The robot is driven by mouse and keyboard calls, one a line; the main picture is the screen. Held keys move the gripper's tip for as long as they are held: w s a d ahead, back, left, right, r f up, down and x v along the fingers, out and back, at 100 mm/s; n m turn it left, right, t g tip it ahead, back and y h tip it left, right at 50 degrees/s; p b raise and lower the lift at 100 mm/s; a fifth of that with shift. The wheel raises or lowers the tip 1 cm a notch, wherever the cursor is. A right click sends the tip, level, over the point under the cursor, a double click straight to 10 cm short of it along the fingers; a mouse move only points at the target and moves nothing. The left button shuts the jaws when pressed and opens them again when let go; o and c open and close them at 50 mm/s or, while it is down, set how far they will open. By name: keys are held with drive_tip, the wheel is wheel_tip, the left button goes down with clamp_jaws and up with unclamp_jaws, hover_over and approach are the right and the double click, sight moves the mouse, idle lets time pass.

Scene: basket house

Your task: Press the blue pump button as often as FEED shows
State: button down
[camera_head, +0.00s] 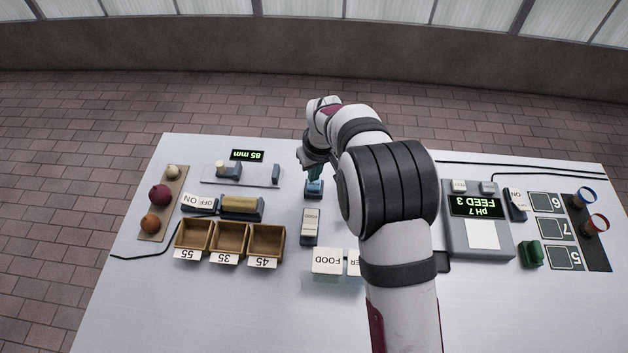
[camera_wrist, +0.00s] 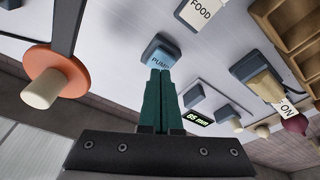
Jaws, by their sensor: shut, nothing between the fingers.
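The blue pump button (camera_head: 314,191) sits on a dark base near the back middle of the table. In the wrist view its light blue face reads PUMP (camera_wrist: 161,61). My gripper (camera_head: 315,173) is just above and behind it, its dark green fingers (camera_wrist: 160,76) shut together with nothing between them. The fingertips overlap the button's lower edge in the wrist view; I cannot tell whether they touch it. The display (camera_head: 477,206) on the grey box reads, upside down, pH 7 and FEED 3.
A white-topped block (camera_head: 310,223) stands in front of the pump, with the FOOD box (camera_head: 327,262) nearer. Wooden bins (camera_head: 229,240) and an ON/OFF switch (camera_head: 199,203) lie left. Right are number tiles (camera_head: 556,229), a green block (camera_head: 531,254) and coloured rings (camera_head: 597,222). My arm hides the table's middle.

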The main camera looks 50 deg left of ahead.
drive_tip(key=shift+f, duration=0.15)
drive_tip(key=shift+f, duration=0.95)
drive_tip(key=shift+r, duration=1.1)
wheel_tip(320, 180, up, 6)
idle(0.7)
